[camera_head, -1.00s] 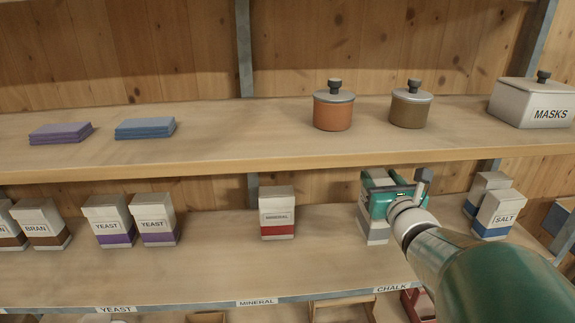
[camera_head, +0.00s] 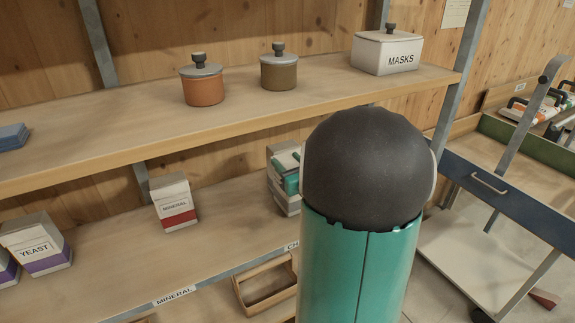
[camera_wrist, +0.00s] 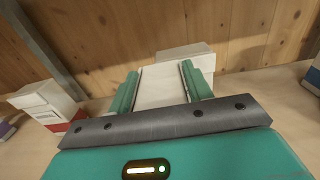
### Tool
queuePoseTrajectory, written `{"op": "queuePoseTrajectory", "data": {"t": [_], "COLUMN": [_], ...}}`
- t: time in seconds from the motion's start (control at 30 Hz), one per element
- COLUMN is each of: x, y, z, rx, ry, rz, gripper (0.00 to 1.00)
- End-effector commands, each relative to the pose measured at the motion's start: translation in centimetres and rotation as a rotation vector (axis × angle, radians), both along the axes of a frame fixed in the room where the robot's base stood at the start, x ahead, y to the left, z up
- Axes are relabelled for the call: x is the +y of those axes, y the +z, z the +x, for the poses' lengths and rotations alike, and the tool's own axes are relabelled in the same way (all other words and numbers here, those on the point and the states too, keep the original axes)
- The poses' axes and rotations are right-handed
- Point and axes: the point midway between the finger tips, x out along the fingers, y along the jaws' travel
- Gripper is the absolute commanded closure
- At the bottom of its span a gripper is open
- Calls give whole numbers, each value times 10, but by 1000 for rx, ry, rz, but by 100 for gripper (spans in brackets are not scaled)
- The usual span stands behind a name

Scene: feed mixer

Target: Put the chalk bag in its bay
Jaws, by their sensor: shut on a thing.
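The chalk bag (camera_wrist: 163,88) is a pale, plain-topped bag between the two teal fingers of my gripper (camera_wrist: 161,82) in the wrist view. My gripper is shut on it. In the head view the bag (camera_head: 282,202) shows at the middle shelf, above the partly covered label starting "CH" (camera_head: 292,246). My gripper (camera_head: 290,182) is at the bag there, and my arm hides its right side. I cannot tell whether the bag's base touches the shelf. Another pale box (camera_wrist: 186,51) stands just behind it in the wrist view.
The red-banded mineral bag (camera_head: 174,203) stands to the left, with clear shelf between. The upper shelf (camera_head: 230,120) overhangs, carrying lidded pots (camera_head: 203,85) and a masks box (camera_head: 386,50). A wooden crate (camera_head: 264,285) sits below.

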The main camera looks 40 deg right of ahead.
Motion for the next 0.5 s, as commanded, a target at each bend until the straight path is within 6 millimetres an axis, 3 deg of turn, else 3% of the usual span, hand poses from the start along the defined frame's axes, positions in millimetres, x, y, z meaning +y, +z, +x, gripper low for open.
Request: {"op": "queuePoseTrajectory", "data": {"t": [0.43,0.47,0.5], "x": [0,0,0], "y": [-9,-10,-10], "z": [0,0,0], "rx": [-5,-2,-2], "ry": [-1,-1,-1], "rz": [-2,-2,-2], "gripper": [100,46,38]}}
